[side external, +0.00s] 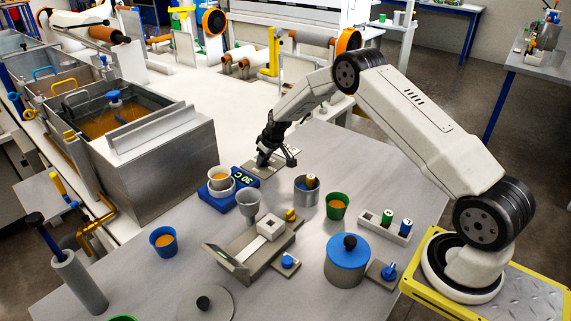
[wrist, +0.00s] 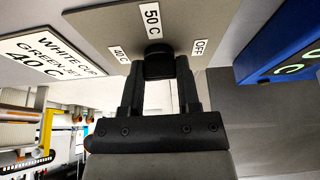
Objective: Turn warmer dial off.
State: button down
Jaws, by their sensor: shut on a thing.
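The black warmer dial (wrist: 158,62) sits on a grey plate (wrist: 105,30) with labels reading 40 C, 50 C and OFF. In the wrist view the 50 C label is at the middle, 40 C to the left and OFF to the right. My gripper (wrist: 160,82) is shut on the dial, one finger on each side. In the side view my gripper (side external: 263,158) reaches down to the plate (side external: 268,171) and hides the dial. I cannot tell which label the dial points to.
A blue unit with a 30 C display (side external: 244,180) stands close beside the plate, with a cup (side external: 220,180) on a blue base next to it. A sign (wrist: 45,50) reads white cup, green jet, 40 C. Cups, a metal pot and a blue-lidded pot (side external: 347,262) stand nearer the front.

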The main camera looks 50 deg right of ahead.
jog(key=shift+c, duration=1.6)
grip_release()
jog(key=shift+r, duration=0.15)
jog(key=shift+v, duration=3.65)
jog(key=shift+s, duration=0.15)
jog(key=shift+r, duration=0.1)
jog(key=s+a+r+g, duration=0.1)
jog(key=s+a+r, duration=0.5)
jog(key=s+a, duration=1.05)
jog(key=s, duration=1.3)
jog(key=shift+r+g, duration=0.3)
jog(key=shift+g, duration=0.1)
